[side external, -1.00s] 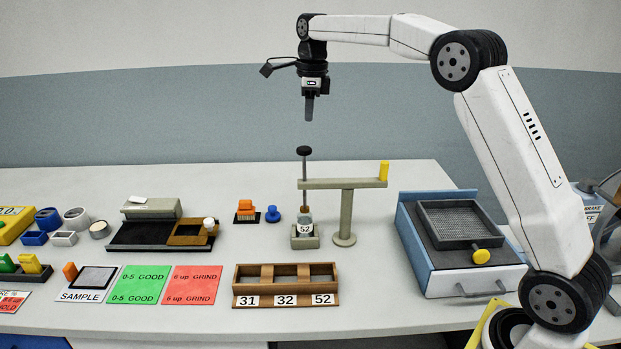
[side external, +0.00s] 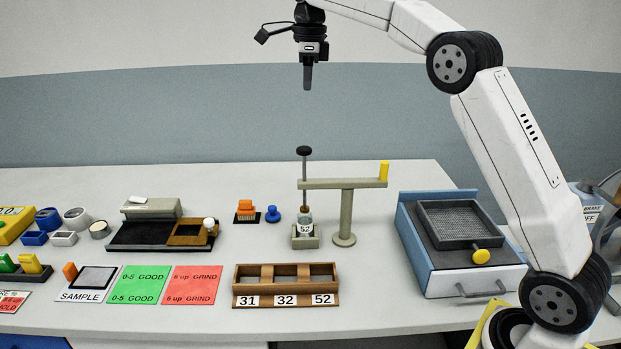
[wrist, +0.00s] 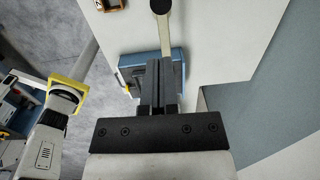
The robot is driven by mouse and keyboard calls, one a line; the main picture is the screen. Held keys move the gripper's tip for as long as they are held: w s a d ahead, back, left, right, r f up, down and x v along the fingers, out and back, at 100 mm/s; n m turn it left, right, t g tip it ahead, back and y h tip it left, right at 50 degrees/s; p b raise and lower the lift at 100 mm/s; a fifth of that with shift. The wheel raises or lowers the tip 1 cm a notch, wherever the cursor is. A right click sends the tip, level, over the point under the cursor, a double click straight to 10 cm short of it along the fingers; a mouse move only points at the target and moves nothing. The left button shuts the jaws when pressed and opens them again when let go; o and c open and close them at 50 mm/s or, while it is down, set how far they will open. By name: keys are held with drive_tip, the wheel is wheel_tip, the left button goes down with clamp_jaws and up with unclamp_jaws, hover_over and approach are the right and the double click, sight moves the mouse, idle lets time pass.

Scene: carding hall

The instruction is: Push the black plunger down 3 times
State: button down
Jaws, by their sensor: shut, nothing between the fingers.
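The black plunger (side external: 304,150) is a round black knob on a thin upright rod. The rod passes the end of a grey-beige arm on a stand (side external: 345,210) and goes down to a small holder labelled 52 (side external: 305,240). In the wrist view a black round knob (wrist: 160,6) shows at the top edge, over the pale stand arm (wrist: 165,35). My gripper (side external: 307,86) points down, shut and empty, well above the plunger with a clear gap. Its fingers also show in the wrist view (wrist: 161,70).
A yellow peg (side external: 384,171) stands at the stand arm's right end. A blue box with a mesh tray (side external: 459,222) is to the right. A wooden rack (side external: 285,300) labelled 31, 32, 52 sits in front. An orange brush (side external: 246,208) and blue knob (side external: 272,213) are left.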

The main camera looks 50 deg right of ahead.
sight(305, 149)
drive_tip(key=shift+f, duration=0.25)
drive_tip(key=f, duration=1.3)
drive_tip(key=shift+w+f, duration=0.3)
drive_tip(key=shift+w, duration=0.1)
wheel_tip(305, 149, down, 8)
drive_tip(key=shift+r, duration=0.1)
idle(0.4)
drive_tip(key=shift+s, duration=0.1)
drive_tip(key=r, duration=1.4)
drive_tip(key=shift+s+r, duration=0.25)
drive_tip(key=shift+r, duration=0.05)
idle(0.5)
